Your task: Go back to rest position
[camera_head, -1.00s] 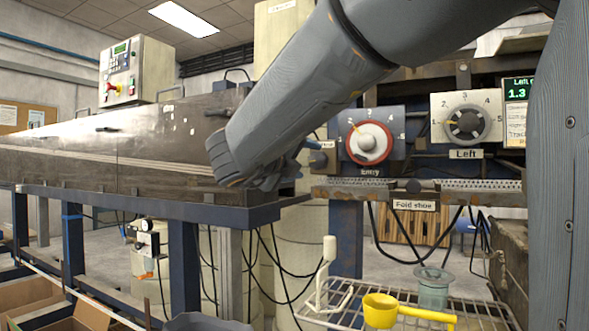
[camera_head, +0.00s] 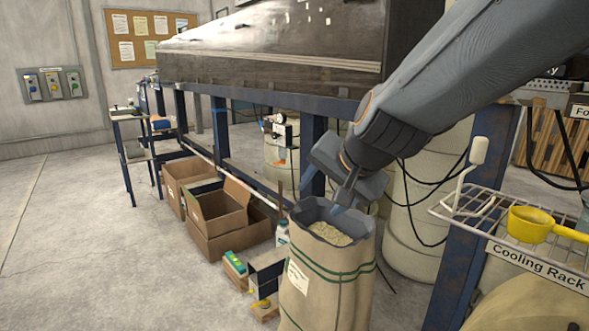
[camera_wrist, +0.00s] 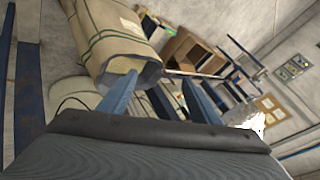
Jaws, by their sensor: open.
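My gripper (camera_head: 325,198) is open and empty, just above the mouth of a tan sack (camera_head: 328,283) with green stripes. In the wrist view its two blue fingers stand apart, with nothing between the fingertips (camera_wrist: 159,80). The sack also shows in the wrist view (camera_wrist: 105,35), beyond the left finger. Pale granular material (camera_head: 330,235) fills the sack's open top. I cannot tell whether a finger touches the sack's rim.
A wire cooling rack (camera_head: 480,212) with a yellow scoop (camera_head: 530,224) stands at the right. Cardboard boxes (camera_head: 215,212) lie left of the sack. The long dark machine (camera_head: 270,55) stands behind on blue legs. Open concrete floor (camera_head: 90,250) lies at left.

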